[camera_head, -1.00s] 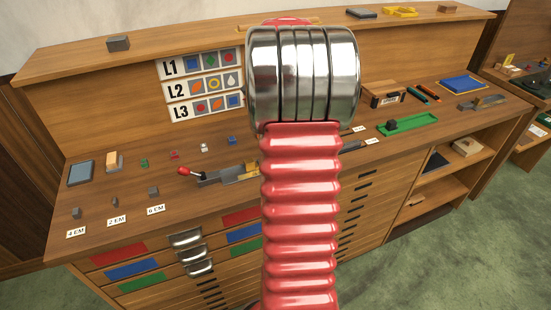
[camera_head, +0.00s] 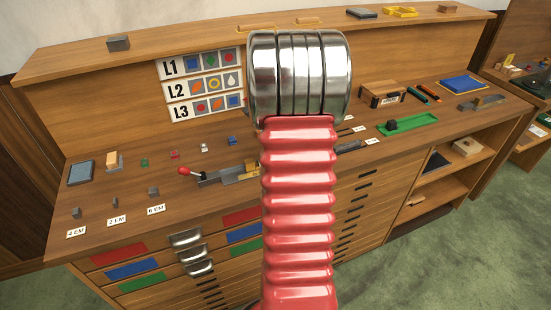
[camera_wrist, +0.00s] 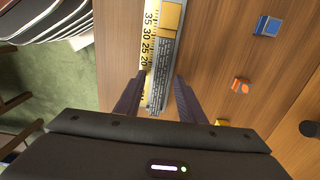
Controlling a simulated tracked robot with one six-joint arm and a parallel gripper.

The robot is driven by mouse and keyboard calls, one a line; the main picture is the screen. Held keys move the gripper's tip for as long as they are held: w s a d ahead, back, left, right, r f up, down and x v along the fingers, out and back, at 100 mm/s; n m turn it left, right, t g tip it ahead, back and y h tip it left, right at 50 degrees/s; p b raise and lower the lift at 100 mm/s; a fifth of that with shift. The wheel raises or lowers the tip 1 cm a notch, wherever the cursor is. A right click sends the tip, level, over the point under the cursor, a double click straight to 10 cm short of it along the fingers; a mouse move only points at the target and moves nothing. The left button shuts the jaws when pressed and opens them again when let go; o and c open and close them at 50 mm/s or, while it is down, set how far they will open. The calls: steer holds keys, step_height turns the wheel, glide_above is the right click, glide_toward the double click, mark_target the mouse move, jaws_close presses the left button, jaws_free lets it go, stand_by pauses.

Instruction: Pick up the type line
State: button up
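The type line (camera_wrist: 158,70) is a grey strip of dense small lettering in the wrist view. It lies along a yellow scale (camera_wrist: 148,40) marked 20 to 35, with a brass-coloured block (camera_wrist: 171,14) at its far end. My gripper (camera_wrist: 159,78) is open, with one dark finger on each side of the strip and scale. I cannot tell whether the fingers touch them. In the head view a grey and brass holder with a red knob (camera_head: 184,171) lies on the bench. My arm hides its right part and the gripper there.
Small blue (camera_wrist: 268,26), orange (camera_wrist: 241,86) and yellow (camera_wrist: 221,121) pieces lie right of the gripper. A sign board (camera_head: 203,86) lists L1 to L3. A green tray (camera_head: 407,124) is on the right of the bench.

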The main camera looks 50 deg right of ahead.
steer(key=shift+c, duration=0.5)
jaws_close()
stand_by(0.5)
